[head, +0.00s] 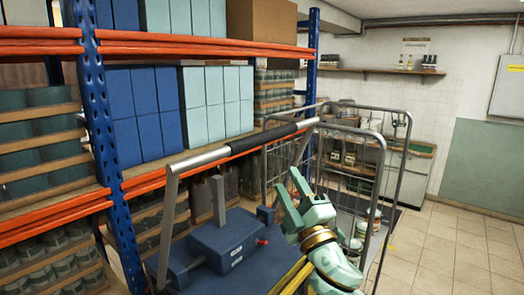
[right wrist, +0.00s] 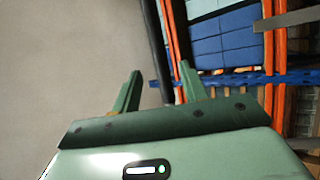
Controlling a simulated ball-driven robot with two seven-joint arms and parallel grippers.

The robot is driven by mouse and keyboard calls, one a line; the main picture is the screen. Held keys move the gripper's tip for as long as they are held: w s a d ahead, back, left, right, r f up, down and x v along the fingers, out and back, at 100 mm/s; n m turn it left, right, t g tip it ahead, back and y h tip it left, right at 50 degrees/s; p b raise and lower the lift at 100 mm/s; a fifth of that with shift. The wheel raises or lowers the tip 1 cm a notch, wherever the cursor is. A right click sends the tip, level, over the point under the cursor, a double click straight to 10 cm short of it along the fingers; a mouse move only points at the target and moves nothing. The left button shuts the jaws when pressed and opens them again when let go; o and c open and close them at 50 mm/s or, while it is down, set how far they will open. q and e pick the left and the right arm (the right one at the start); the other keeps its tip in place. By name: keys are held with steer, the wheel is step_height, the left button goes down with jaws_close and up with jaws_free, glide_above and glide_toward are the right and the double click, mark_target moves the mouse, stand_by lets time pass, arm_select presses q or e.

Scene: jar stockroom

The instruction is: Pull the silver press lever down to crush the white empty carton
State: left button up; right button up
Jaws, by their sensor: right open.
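The silver press lever (head: 192,160) is a wide bent tube with a black grip (head: 264,140) along its top bar, raised above a blue press body (head: 222,238). My right gripper (head: 289,184) is open and empty, below and to the right of the black grip in the head view. In the right wrist view, the dark grip (right wrist: 155,50) runs between the two open fingers (right wrist: 158,88). I cannot tell whether they touch it. The white carton does not show in either view. My left gripper is not in view.
Orange and blue shelving (head: 101,130) with blue and pale boxes stands at the left, close behind the lever. A grey wire roll cage (head: 383,165) stands behind my right gripper. Tiled floor (head: 440,250) is clear at the right.

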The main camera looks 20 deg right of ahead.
mark_target(264, 135)
steer(key=p+x, duration=0.1)
steer(key=x, duration=0.4)
steer(key=p+x, duration=0.1)
steer(key=x, duration=0.4)
steer(key=p+x, duration=0.2)
steer(key=x, duration=0.3)
steer(key=shift+s+a+r, duration=0.2)
steer(key=shift+a+r, duration=0.05)
steer(key=shift+r, duration=0.1)
steer(key=shift+w+r, duration=0.25)
steer(key=shift+w, duration=0.4)
steer(key=shift+s, duration=0.1)
jaws_close()
